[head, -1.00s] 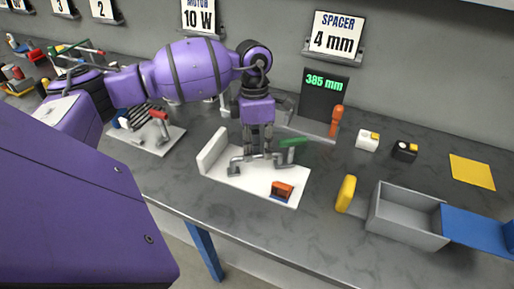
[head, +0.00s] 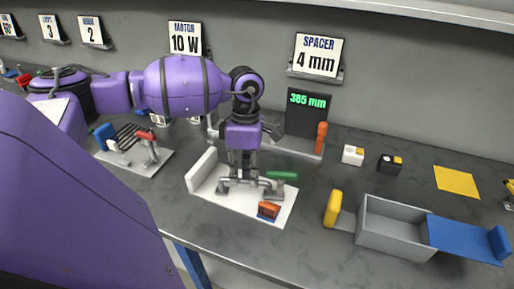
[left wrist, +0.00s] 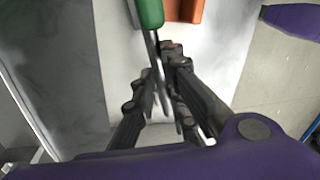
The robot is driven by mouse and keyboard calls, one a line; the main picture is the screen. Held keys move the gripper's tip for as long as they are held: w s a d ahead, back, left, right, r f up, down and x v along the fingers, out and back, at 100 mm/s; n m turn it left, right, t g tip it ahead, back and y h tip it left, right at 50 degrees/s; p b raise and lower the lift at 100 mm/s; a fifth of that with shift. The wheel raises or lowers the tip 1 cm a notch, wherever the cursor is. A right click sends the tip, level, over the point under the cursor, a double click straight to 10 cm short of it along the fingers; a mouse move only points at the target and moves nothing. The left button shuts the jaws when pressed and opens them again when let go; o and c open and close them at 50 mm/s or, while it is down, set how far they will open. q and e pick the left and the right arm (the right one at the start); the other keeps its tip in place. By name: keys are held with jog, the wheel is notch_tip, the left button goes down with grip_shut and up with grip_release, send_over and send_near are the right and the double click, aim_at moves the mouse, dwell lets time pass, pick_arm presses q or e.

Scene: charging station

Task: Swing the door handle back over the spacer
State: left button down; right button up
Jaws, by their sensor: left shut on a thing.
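A white fixture plate (head: 203,180) with an upright end wall lies on the bench. It carries grey metal fittings and a handle with a green grip (head: 281,175). An orange block (head: 269,210) with a blue base is at the plate's front right; I cannot tell whether it is the spacer. My left gripper (head: 240,180) points down over the plate. In the left wrist view its fingers (left wrist: 168,75) are closed around the thin metal lever (left wrist: 157,70) below the green grip (left wrist: 150,12). The fingers hide part of the lever. My right gripper is out of view.
A yellow block (head: 333,208) and an open grey box (head: 390,225) with a blue lid stand to the right. A dark display reading 385 mm (head: 308,112) with an orange handle (head: 321,138) is behind. Another fixture (head: 150,160) is at left.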

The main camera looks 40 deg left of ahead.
pick_arm(q)
jog(key=shift+s+d+f+m+b, duration=0.1)
jog(key=shift+s+d+m+b, duration=0.1)
jog(key=shift+s+m+b, duration=0.3)
jog(key=shift+s+d+m, duration=0.15)
jog(key=shift+s+m, duration=0.1)
jog(key=shift+m, duration=0.65)
jog(key=c, duration=1.9)
grip_release()
jog(key=shift+o, duration=0.5)
